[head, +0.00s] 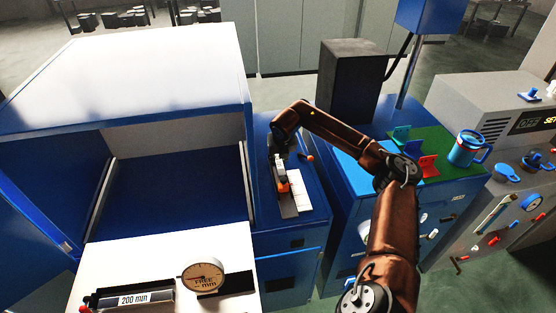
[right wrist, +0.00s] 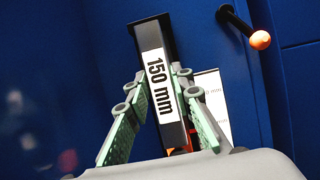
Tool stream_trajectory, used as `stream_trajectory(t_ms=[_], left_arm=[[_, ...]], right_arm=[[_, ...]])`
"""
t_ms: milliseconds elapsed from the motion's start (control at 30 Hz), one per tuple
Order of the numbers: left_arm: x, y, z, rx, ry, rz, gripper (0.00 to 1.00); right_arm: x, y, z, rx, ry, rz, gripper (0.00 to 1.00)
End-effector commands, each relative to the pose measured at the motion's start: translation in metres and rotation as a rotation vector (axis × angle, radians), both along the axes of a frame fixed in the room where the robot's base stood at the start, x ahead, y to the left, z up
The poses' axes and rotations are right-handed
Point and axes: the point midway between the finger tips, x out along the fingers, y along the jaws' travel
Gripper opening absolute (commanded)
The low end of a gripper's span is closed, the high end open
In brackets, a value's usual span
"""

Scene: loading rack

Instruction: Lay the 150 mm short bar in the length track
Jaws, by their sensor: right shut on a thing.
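The 150 mm short bar (right wrist: 153,60) is a dark square bar with a white "150 mm" label, seen in the right wrist view. My right gripper (right wrist: 160,80) is shut on it, with a green-padded finger on each side. In the head view my right gripper (head: 281,158) is low over the blue cabinet top; the bar is hard to make out there. On the white bench at lower left lie a dark piece labelled 200 mm (head: 133,299) and a round dial gauge (head: 204,276). I cannot tell which part is the length track. My left gripper is not in view.
A white label plate (head: 299,190) and a dark strip stand below the gripper. An orange-tipped peg (right wrist: 259,40) sticks out beside it. A big white-topped blue housing (head: 130,75) rises at left. A mug (head: 467,148) stands on a green mat at right.

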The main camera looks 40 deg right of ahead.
Motion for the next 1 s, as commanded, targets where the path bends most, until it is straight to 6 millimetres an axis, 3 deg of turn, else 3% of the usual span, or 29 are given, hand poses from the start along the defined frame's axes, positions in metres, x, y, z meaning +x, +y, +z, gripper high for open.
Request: stream_trajectory(t_ms=[1000], left_arm=[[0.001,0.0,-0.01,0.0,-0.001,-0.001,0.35]], right_arm=[[0.0,0.0,-0.015,0.0,0.0,0.0,0.0]])
